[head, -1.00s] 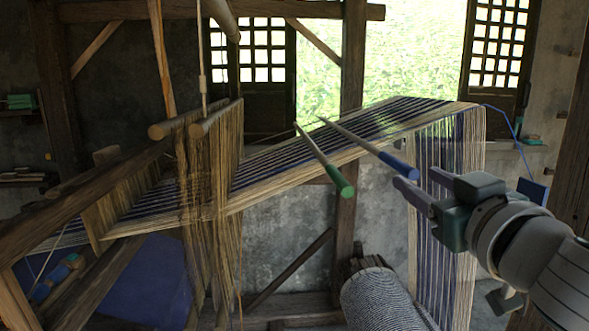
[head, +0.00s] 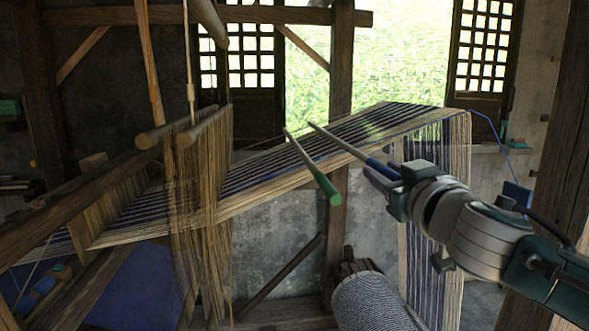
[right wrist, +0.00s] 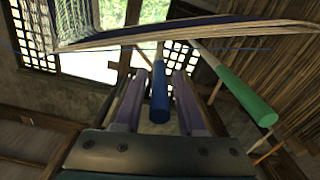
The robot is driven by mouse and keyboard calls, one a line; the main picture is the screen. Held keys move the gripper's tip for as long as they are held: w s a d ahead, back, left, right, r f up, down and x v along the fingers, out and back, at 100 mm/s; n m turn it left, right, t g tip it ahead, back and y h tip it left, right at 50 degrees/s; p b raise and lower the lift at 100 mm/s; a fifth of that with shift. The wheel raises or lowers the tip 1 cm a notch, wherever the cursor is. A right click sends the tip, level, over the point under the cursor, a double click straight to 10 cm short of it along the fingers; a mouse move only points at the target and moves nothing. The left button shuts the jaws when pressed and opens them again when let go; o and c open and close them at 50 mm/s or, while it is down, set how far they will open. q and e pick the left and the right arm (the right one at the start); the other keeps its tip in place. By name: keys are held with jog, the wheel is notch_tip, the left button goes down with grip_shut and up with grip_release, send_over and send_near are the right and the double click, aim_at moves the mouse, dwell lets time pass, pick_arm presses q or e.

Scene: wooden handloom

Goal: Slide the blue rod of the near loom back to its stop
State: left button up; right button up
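The blue rod (head: 339,143) runs through the sloping warp of the near loom, its pale shaft on the threads and its blue end toward my right gripper (head: 375,172). In the right wrist view the blue end (right wrist: 160,98) stands between the two purple fingers of my right gripper (right wrist: 157,100). A gap shows on both sides of the rod, so the fingers are open around it. A rod with a green end (head: 327,188) lies to its left and also shows in the right wrist view (right wrist: 247,95). My left gripper is not in view.
The striped warp (head: 300,157) slopes up to the right and hangs down at its right end (head: 435,230). The heddle bundles (head: 200,185) stand to the left. A cloth roll (head: 370,300) is below my right arm. A wooden post (head: 560,170) stands at the right.

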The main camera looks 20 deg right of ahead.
grip_shut()
dwell(1.1)
